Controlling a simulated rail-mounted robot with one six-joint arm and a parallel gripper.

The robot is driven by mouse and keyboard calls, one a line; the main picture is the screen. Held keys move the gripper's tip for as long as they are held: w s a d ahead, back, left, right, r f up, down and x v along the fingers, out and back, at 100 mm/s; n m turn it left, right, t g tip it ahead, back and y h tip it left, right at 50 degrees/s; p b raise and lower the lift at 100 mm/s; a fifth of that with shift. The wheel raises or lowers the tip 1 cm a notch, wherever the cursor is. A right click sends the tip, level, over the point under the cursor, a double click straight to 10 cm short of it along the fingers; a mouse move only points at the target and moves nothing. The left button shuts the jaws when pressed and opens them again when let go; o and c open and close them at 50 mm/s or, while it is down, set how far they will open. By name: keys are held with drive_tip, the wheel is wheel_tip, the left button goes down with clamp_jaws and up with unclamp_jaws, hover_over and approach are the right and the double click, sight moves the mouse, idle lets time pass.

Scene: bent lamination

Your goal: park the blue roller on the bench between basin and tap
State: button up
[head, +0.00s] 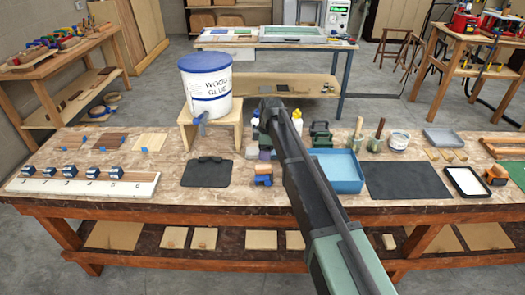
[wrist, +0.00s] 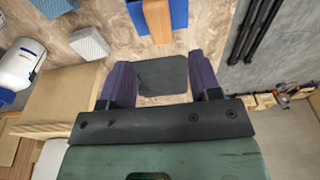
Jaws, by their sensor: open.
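The blue roller (head: 263,180), a small blue piece with an orange-brown wooden part, stands on the bench left of the blue basin (head: 345,172). It also shows at the top of the wrist view (wrist: 180,14), cut by the edge. The blue tap (head: 201,122) is on the front of the white glue bucket (head: 207,82), up on a wooden stand (head: 226,132). A dark mat (head: 207,173) lies below the tap. My gripper (wrist: 165,80) is open and empty, its purple fingers on either side of the mat's image. My arm hides part of the basin's left.
Sponge-like blocks (wrist: 90,42), bottles (head: 297,120) and a green item (head: 320,133) crowd the bench behind the roller. A white numbered board (head: 80,184) with blue pieces lies left. A black mat (head: 405,180) and a white-bottomed tray (head: 468,182) lie right.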

drive_tip(key=r, duration=0.1)
drive_tip(key=r+p, duration=0.2)
drive_tip(key=r, duration=0.1)
drive_tip(key=shift+d, duration=0.25)
drive_tip(key=s+d+m, duration=0.9)
drive_tip(key=s+d, duration=0.1)
drive_tip(key=s, duration=0.5)
drive_tip(key=s+d+m+h, duration=0.1)
drive_tip(key=s+d+m, duration=0.8)
drive_tip(key=s, duration=0.6)
drive_tip(key=shift+s+d+m, duration=0.15)
drive_tip(key=shift+d+m, duration=0.15)
drive_tip(key=shift+d, duration=0.75)
